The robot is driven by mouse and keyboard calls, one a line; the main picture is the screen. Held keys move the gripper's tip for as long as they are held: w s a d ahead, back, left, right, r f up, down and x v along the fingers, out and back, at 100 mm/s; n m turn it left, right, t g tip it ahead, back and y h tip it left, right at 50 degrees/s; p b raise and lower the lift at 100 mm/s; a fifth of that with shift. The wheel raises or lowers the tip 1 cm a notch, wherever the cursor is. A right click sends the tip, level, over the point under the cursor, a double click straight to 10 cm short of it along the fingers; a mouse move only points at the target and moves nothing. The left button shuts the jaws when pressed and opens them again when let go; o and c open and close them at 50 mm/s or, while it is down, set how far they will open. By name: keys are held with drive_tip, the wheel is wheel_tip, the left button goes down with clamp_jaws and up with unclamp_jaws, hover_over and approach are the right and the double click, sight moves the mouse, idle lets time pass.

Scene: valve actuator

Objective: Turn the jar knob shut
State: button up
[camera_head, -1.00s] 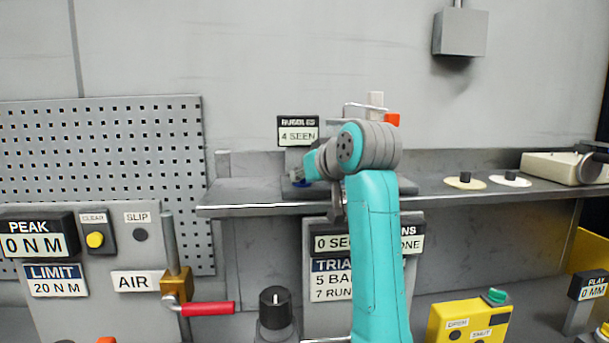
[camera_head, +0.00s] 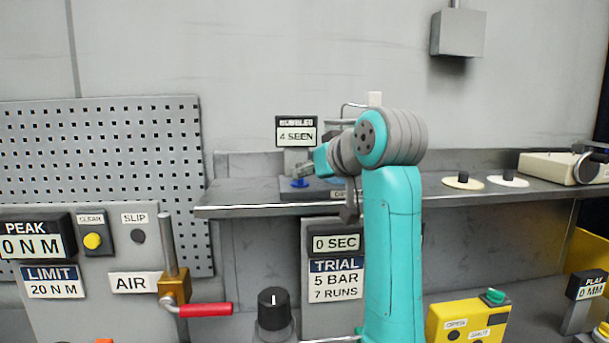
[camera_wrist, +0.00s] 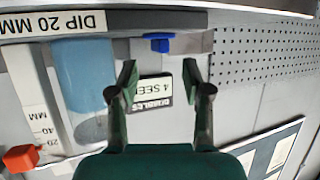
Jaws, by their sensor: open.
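The small blue knob (camera_head: 299,183) stands at the left end of a dark base on the shelf. In the upside-down wrist view, the blue knob (camera_wrist: 158,43) lies just beyond my open fingertips, roughly centred between them and apart from both. My gripper (camera_wrist: 159,73) is open and empty. In the head view it is small, above the knob, and partly lost behind my wrist. The jar (camera_wrist: 82,75) with blue liquid shows left of the fingers in the wrist view, and is mostly hidden behind my arm in the head view.
A "BUBBLES 4 SEEN" display (camera_head: 296,131) stands behind the knob. A red block (camera_wrist: 21,158) is near the jar in the wrist view. The shelf (camera_head: 240,197) left of the base is bare. A red-handled valve (camera_head: 205,309) and black dial (camera_head: 274,308) are below.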

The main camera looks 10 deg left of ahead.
drive_tip(key=v, duration=0.7)
drive_tip(key=shift+f, duration=0.1)
